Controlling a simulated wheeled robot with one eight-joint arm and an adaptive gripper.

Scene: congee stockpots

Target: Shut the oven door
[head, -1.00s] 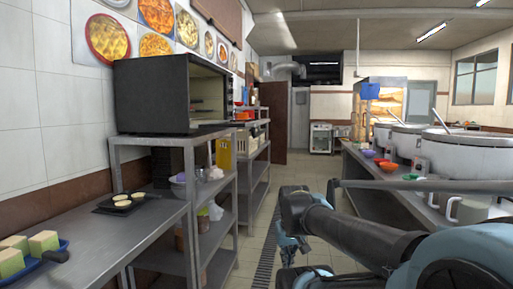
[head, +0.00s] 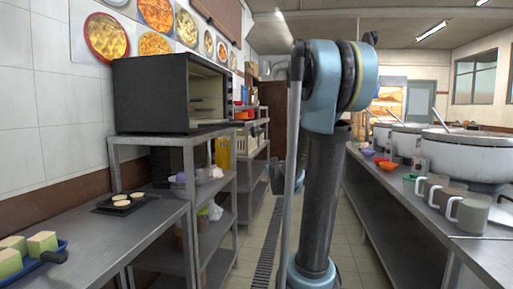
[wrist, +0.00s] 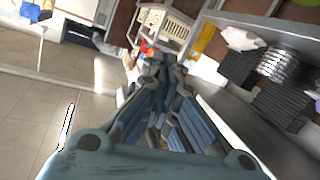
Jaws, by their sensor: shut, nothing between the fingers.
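The oven (head: 152,95) is a black box on a metal rack at the left in the head view. Its front faces the aisle on the right and stands open, with part of the inside showing. The oven door (head: 217,124) appears folded down, a thin dark flap sticking out at the foot of the opening. My gripper (wrist: 165,68) is shut and empty in the wrist view, pointing toward the shelving. In the head view it is mostly hidden behind my arm, low in the aisle, right of the oven and apart from it. The wrist view does not show the oven.
The metal rack (head: 190,142) holds the oven and lower shelves. A black tray (head: 120,203) sits on the left counter. A yellow container (head: 223,153) stands below the oven. Large pots (head: 466,155) and mugs (head: 468,212) line the right counter. The aisle floor (head: 352,248) is clear.

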